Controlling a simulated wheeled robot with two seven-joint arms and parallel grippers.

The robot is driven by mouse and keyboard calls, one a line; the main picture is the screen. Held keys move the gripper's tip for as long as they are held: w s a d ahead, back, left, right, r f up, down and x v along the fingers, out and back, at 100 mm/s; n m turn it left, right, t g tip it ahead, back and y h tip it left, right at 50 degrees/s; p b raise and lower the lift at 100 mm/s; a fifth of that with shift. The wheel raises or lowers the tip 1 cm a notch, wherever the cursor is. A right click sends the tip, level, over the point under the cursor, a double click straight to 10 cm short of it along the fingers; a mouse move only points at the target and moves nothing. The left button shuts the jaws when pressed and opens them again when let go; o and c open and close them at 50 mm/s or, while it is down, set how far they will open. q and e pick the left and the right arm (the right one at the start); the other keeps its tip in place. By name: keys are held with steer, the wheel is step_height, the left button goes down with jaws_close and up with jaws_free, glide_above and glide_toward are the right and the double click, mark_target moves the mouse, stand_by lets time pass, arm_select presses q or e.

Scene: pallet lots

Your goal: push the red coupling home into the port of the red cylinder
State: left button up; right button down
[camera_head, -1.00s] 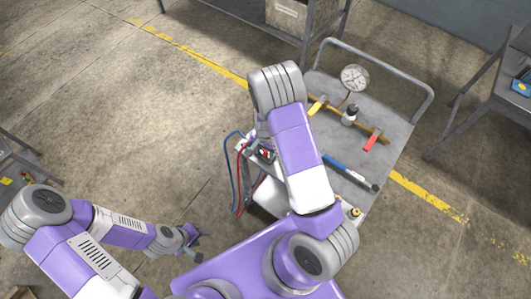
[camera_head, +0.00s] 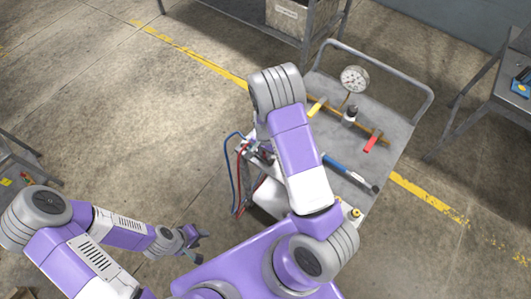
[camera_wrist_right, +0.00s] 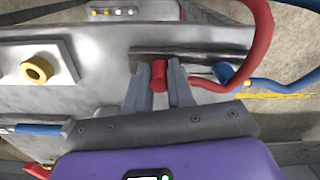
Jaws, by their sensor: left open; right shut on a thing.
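My right gripper (camera_wrist_right: 160,92) is shut on the red coupling (camera_wrist_right: 158,74), which stands up between its two fingertips in the right wrist view. A red hose (camera_wrist_right: 262,35) curves round from the right to the fingers. In the head view my right gripper (camera_head: 257,152) is at the cart's left edge, partly covered by my own forearm, and the coupling is too small to make out there. I cannot make out the red cylinder or its port with certainty in either view. My left gripper (camera_head: 193,243) is open and empty above the floor, left of the cart.
A blue hose (camera_wrist_right: 252,72) with a blue end lies right of the fingers. The grey cart (camera_head: 398,127) carries a gauge (camera_head: 354,78), a bar with a yellow handle (camera_head: 317,106) and a red handle (camera_head: 371,140), and a blue-handled tool (camera_head: 350,173). Floor is open to the left.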

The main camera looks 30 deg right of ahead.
mark_target(264, 153)
step_height(264, 153, up, 10)
steer(key=shift+r+p, duration=0.1)
steer(key=shift+p, duration=0.65)
steer(key=shift+a+f, duration=0.2)
steer(key=shift+a, duration=0.05)
steer(key=s+a+f+n+b, duration=0.1)
steer(key=s+a+n+b, duration=0.1)
steer(key=a+n+b, duration=0.4)
steer(key=a+n, duration=0.1)
steer(key=n, duration=0.4)
steer(key=shift+a+f+b, duration=0.3)
steer(key=shift+a+b, duration=0.1)
steer(key=shift+a, duration=0.15)
